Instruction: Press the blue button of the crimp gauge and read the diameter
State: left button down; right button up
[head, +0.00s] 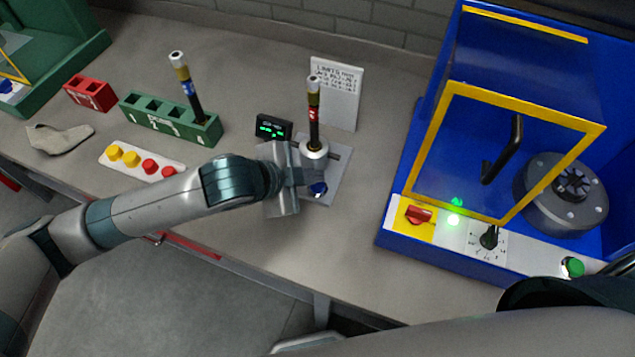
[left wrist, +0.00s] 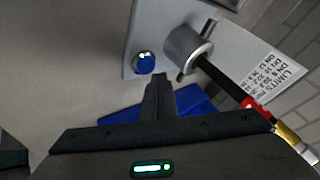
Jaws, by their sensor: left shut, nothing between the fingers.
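The crimp gauge's grey base plate (head: 338,170) stands on the bench in the head view, with a round holder (head: 314,155). A black hose with a red band and brass end (head: 314,112) stands upright in the holder. The blue button (head: 319,188) is at the plate's front; it also shows in the left wrist view (left wrist: 145,62). My left gripper (head: 312,180) is shut and empty, its fingertips close beside the button; contact cannot be told. The dark display (head: 273,128) shows green digits too small to read. My right gripper is not in view.
A white limits card (head: 337,92) stands behind the gauge. A green rack (head: 170,120) holds another hose, near a red block (head: 90,94) and a panel of yellow and red buttons (head: 140,160). A blue machine with a yellow-framed guard (head: 510,150) stands right.

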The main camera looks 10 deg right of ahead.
pick_arm(q)
jog(key=shift+f, duration=0.45)
dwell(0.7)
jog(key=shift+f, duration=0.5)
dwell(0.7)
jog(key=shift+r, duration=0.1)
jog(key=shift+r+p, duration=0.75)
jog(key=shift+p, duration=0.25)
jog(key=shift+r, duration=0.1)
